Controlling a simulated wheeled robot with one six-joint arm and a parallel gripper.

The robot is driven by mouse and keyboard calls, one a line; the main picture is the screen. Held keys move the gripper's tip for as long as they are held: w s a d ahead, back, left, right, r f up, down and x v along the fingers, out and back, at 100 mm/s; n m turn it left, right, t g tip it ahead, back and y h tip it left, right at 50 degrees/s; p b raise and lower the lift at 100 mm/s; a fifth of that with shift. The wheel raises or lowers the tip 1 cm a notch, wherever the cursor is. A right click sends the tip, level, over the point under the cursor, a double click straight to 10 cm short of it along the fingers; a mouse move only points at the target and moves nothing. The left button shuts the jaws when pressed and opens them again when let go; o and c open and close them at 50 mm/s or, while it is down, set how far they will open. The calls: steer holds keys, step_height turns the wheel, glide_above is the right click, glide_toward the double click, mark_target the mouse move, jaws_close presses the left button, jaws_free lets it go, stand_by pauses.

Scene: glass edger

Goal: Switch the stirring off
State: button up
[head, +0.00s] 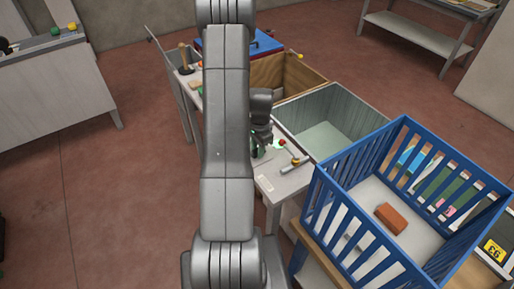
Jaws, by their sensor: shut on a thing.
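My gripper (258,150) points down over the narrow light-grey bench (283,184), partly hidden behind my own arm. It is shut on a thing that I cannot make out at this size. Just right of it on the bench are a bright green patch (279,145) and a small red knob (283,141). A short rod-like fitting (292,166) with a yellow part lies a little nearer. A small white label (265,183) is on the bench top. I cannot tell which of these is the stirring control, and no stirring motion can be judged.
A grey open bin (335,113) and a brown wooden bin (290,78) stand right of the bench. A blue slatted crate (340,198) holding an orange-brown block (391,219) stands at the right. A grey cabinet (50,95) is at left. The floor between is clear.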

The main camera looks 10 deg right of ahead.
steer(key=shift+w+d+f+g+y+b, duration=0.1)
steer(key=shift+d+g+y+b, duration=0.25)
steer(key=shift+y, duration=1.05)
steer(key=o, duration=1)
steer(key=b+v, duration=0.2)
steer(key=v, duration=1.2)
steer(key=shift+w, duration=0.15)
